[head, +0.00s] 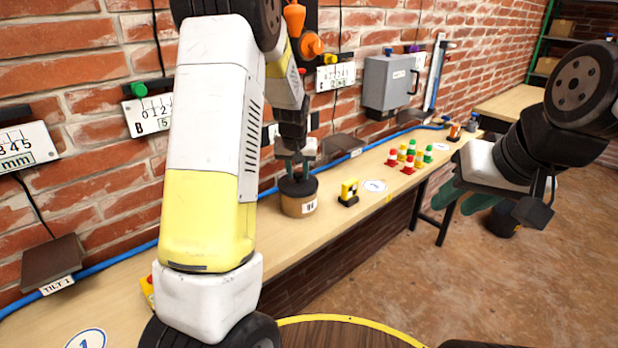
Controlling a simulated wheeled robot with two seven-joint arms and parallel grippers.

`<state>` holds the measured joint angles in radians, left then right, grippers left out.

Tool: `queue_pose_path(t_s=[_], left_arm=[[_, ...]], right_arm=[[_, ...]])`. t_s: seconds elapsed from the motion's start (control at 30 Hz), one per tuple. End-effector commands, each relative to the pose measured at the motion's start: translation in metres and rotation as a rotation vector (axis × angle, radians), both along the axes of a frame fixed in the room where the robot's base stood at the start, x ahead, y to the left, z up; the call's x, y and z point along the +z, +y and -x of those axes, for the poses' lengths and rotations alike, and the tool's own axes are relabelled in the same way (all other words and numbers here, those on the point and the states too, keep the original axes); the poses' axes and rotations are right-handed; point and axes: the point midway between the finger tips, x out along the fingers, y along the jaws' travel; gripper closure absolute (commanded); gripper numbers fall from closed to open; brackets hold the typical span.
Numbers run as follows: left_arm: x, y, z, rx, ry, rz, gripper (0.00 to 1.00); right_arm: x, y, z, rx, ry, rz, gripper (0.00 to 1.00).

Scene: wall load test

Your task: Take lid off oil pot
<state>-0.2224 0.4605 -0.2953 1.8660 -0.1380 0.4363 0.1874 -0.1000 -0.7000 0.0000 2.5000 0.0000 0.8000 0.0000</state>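The oil pot (299,205) is a small tan round pot with a white label, standing on the wooden bench. Its dark lid (298,187) sits on top of it. My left gripper (297,176) points down directly over the lid, its fingers at the lid's top. The knob is too small and covered to tell whether the fingers are closed on it. My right gripper (462,208) is at the right, in the air away from the bench. Its green fingers are apart, with nothing between them.
A yellow-and-black block (348,192) stands right of the pot. Several red, green and yellow pegs (409,157) stand farther along the bench (330,236). A blue hose (340,160) runs along the wall. A grey box (389,82) hangs above. My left arm hides part of the bench.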

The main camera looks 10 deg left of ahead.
Motion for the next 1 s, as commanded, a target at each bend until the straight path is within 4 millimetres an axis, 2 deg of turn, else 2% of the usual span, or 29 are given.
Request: queue_pose_path(t_s=[0.03, 0.13, 0.57, 0.87, 1.0], left_arm=[[0.0, 0.0, 0.0, 0.0, 0.0, 0.0, 0.81], [0.0, 0.0, 0.0, 0.0, 0.0, 0.0, 1.0], [0.005, 0.0, 0.0, 0.0, -0.001, 0.0, 1.0], [0.039, -0.001, 0.0, 0.0, -0.003, 0.001, 1.0], [0.039, -0.015, 0.03, -0.007, 0.0, 0.0, 1.0]], right_arm=[[0.0, 0.0, 0.0, 0.0, 0.0, 0.0, 0.64], [0.0, 0.0, 0.0, 0.0, 0.0, 0.0, 0.64], [0.0, 0.0, 0.0, 0.0, 0.0, 0.0, 0.64], [0.0, 0.0, 0.0, 0.0, 0.0, 0.0, 0.64], [0.0, 0.0, 0.0, 0.0, 0.0, 0.0, 0.64]])
